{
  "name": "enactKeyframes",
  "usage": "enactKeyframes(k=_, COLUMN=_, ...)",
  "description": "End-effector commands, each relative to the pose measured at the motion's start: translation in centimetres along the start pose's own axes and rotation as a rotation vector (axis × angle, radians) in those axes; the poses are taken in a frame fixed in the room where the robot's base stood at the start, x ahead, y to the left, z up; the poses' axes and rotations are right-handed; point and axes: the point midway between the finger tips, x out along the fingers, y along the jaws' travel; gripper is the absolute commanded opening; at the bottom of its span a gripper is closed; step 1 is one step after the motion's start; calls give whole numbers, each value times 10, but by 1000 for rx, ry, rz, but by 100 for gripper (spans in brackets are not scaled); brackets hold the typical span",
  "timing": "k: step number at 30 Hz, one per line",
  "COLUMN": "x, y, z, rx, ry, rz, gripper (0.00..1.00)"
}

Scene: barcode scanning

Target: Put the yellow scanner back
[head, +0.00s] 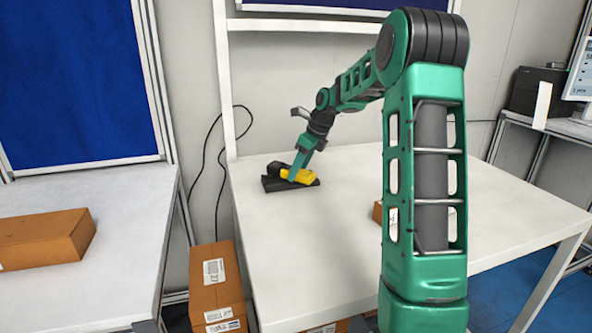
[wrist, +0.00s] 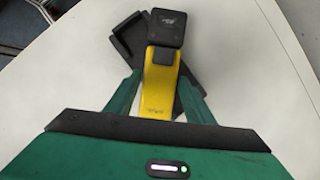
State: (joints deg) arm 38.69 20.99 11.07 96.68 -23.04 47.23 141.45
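The yellow scanner (head: 298,174) has a black head and lies over its black stand (head: 272,185) at the left back of the white table. In the wrist view the scanner (wrist: 159,92) points straight away from me, while the stand (wrist: 127,45) lies at an angle beneath it, so the two are not lined up. My gripper (head: 293,177) reaches down at the scanner. In the wrist view its green fingers (wrist: 162,84) close in on both sides of the yellow handle and appear to touch it. The contact between scanner and stand is hidden.
The white table (head: 270,255) is mostly clear around the stand. A brown box (head: 378,212) is partly hidden behind my arm. Another box (head: 45,238) lies on the left table, and boxes (head: 215,280) stand between the tables. A black cable (head: 205,150) hangs behind.

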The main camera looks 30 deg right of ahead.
Motion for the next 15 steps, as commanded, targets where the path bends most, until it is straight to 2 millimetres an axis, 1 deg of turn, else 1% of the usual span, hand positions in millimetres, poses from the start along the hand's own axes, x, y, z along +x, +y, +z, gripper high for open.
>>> enactKeyframes(k=11, x=-2, y=0, z=2, rx=-2, ry=-1, rz=-1, gripper=59)
enactKeyframes(k=15, x=-14, y=0, z=6, rx=-1, ry=-3, rz=-4, gripper=59)
